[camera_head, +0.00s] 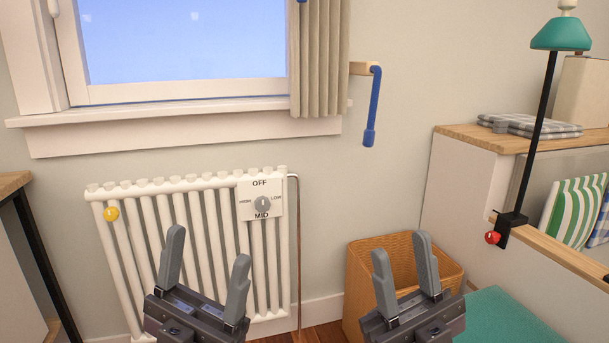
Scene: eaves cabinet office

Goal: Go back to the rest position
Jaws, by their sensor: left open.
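My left gripper (206,262) is open and empty in the lower middle of the head view, in front of the white radiator (140,230). My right gripper (403,268) is open and empty to its right, in front of the wicker basket (358,287). The fingers of both point up and hide parts of the things behind them. Both wrists leave the picture at the bottom edge, so the arms behind them are hidden.
A dial panel (262,199) sits on the radiator. A blue crank handle (371,110) hangs by the window sill (180,124). At right stand a cabinet (462,185), a green lamp (561,35) and a green seat (500,318). A desk edge (14,184) is at left.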

